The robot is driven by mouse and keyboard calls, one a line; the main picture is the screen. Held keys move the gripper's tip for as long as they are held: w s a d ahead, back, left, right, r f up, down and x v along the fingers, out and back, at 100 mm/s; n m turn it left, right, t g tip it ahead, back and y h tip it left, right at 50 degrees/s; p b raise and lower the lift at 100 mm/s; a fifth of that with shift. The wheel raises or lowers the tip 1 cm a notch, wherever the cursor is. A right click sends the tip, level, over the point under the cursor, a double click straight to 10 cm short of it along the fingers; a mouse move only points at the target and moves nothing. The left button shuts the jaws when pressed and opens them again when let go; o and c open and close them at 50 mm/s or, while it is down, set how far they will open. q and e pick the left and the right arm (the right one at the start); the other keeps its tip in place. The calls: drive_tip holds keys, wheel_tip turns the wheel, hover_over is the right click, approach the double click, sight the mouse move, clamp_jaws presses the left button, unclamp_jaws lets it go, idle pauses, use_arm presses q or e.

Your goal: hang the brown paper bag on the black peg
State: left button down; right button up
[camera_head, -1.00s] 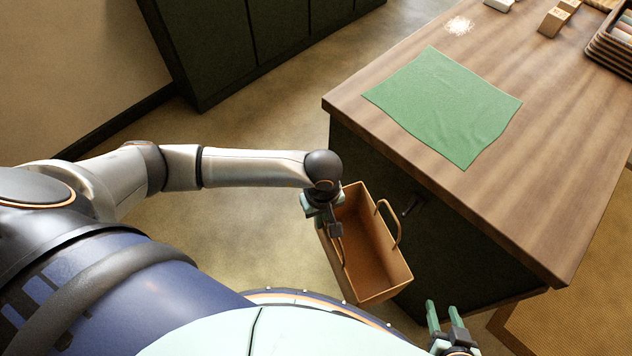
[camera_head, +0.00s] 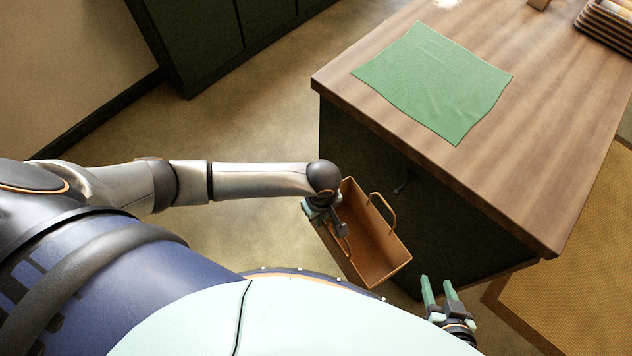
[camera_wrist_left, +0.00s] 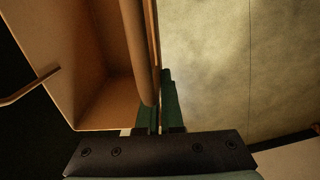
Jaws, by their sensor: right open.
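The brown paper bag (camera_head: 381,252) hangs open-topped and slightly tilted beside the counter's dark side. My left gripper (camera_head: 341,230) is shut on the bag at its near handle and side wall. In the left wrist view the fingers (camera_wrist_left: 160,112) pinch there, and the bag's inside (camera_wrist_left: 105,70) looks empty. The bag's far handle (camera_head: 383,211) stands free. The small black peg (camera_head: 403,185) sticks out of the counter's side, just up and right of that handle and apart from it in the picture. My right gripper (camera_head: 437,287) is open and empty, right of the bag.
The wooden counter (camera_head: 530,160) carries a green cloth (camera_head: 437,82) and stacked trays (camera_head: 606,28) at the far right. Its front edge and corner lie close to the bag. Dark cabinets (camera_head: 205,45) stand at the back left. The floor between is clear.

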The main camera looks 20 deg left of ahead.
use_arm(q)
drive_tip(key=w+d+f+b, duration=0.1)
drive_tip(key=w+d+b, duration=0.1)
drive_tip(key=w+b, duration=0.3)
drive_tip(key=shift+w+f, duration=0.3)
drive_tip(key=shift+w, duration=0.25)
idle(0.4)
idle(0.5)
drive_tip(key=c, duration=1)
unclamp_jaws()
wheel_tip(320, 180, up, 13)
drive_tip(key=shift+f, duration=0.2)
